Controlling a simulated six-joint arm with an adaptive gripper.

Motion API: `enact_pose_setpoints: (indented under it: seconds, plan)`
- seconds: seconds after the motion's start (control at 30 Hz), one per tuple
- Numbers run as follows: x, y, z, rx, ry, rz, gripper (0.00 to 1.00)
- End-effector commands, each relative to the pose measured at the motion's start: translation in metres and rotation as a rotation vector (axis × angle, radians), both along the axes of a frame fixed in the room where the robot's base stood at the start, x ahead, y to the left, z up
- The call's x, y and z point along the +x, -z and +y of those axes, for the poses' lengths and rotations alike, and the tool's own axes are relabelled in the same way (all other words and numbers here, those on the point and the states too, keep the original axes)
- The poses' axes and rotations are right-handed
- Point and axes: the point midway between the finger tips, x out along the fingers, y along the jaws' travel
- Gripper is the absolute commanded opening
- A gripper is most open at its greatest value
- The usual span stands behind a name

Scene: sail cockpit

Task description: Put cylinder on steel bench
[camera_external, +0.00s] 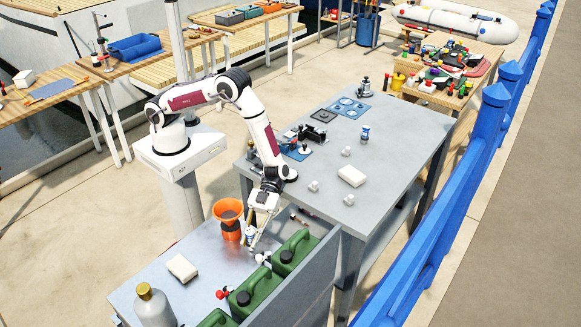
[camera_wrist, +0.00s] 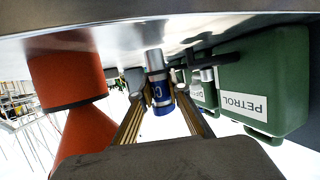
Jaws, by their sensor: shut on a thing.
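The cylinder (camera_wrist: 162,98), blue with a white marking and a silver end, sits between my two fingers in the wrist view. My gripper (camera_external: 251,240) is shut on it, low over the near metal counter, beside the orange funnel. The cylinder also shows small between the fingers in the external view (camera_external: 251,232). I cannot tell whether it touches the counter. A grey steel bench (camera_external: 405,165) stands behind and to the right. It bears small white pieces, a white block, a blue-and-white can and dark fittings.
The orange funnel (camera_external: 229,213) stands close left of my gripper. Green jerry cans (camera_external: 295,252) line the counter's right side, before an upright panel. A white block (camera_external: 182,268) and a grey bottle (camera_external: 153,305) stand nearer. The steel bench has bare room at its right.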

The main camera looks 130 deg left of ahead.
Motion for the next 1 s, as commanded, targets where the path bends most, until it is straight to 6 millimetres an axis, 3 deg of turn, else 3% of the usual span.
enact_pose_setpoints:
  seconds: [0.5,0.53,0.6,1.0]
  plan:
    - [0.0001,0.0049,0.0,0.0,0.0,-0.001,0.0]
    - [0.0,0.0051,0.0,0.0,0.0,-0.001,0.21]
    - [0.0,0.0049,0.0,0.0,0.0,-0.001,0.33]
    - [0.0001,0.0037,0.0,0.0,0.0,-0.001,0.33]
